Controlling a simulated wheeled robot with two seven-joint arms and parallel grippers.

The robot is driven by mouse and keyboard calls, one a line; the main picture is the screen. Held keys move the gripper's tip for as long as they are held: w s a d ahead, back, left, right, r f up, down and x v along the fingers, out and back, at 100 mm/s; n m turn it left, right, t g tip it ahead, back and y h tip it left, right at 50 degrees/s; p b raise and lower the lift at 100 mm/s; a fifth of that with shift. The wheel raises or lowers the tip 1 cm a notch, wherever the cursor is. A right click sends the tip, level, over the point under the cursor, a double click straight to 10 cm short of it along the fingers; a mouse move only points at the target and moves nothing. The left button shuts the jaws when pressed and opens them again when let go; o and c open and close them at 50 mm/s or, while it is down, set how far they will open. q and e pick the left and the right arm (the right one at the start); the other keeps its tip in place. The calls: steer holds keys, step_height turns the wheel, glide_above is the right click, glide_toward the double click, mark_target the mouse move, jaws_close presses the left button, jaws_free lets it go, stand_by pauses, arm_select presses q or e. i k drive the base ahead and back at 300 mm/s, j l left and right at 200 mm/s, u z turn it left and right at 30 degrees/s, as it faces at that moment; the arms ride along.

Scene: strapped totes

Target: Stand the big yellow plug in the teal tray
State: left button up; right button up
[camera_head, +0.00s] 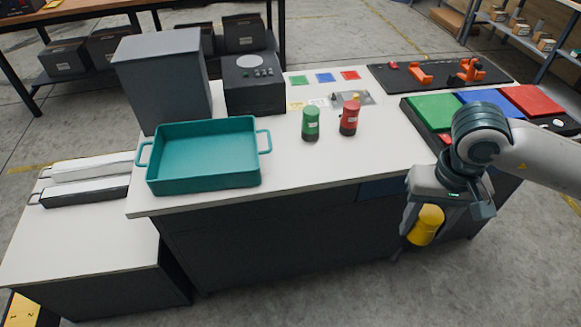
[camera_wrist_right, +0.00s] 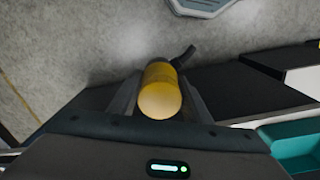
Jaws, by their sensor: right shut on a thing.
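The big yellow plug (camera_head: 426,226) is held by my right gripper (camera_head: 424,214) in front of the table's front edge, at the right of the head view. In the right wrist view the plug (camera_wrist_right: 160,92) sits between the two fingers, its round end toward the camera. The gripper is shut on it. The teal tray (camera_head: 254,172) stands on the white table at the left, and it looks empty. A corner of it shows at the lower right of the wrist view (camera_wrist_right: 296,142). My left gripper is not in view.
A green plug (camera_head: 310,124) and a red plug (camera_head: 349,118) stand on the table between the tray and my right arm. Dark boxes (camera_head: 163,80) stand behind the tray. Green, blue and red panels (camera_head: 436,110) lie at the right.

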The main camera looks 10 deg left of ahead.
mark_target(231, 159)
steer(key=k, duration=0.4)
steer(key=u, duration=3)
steer(key=k+l, duration=0.15)
steer(key=l, duration=0.2)
steer(key=k+l, duration=0.15)
steer(key=l, duration=0.25)
steer(key=k+l, duration=0.2)
steer(key=l, duration=0.15)
steer(key=k+l, duration=0.15)
steer(key=l, duration=0.25)
steer(key=k+l, duration=0.15)
steer(key=l, duration=0.2)
steer(key=k+l, duration=0.15)
steer(key=l, duration=0.25)
steer(key=k+l, duration=0.2)
steer(key=l, duration=0.15)
steer(key=k+l, duration=0.15)
steer(key=l, duration=0.2)
steer(key=i, duration=0.4)
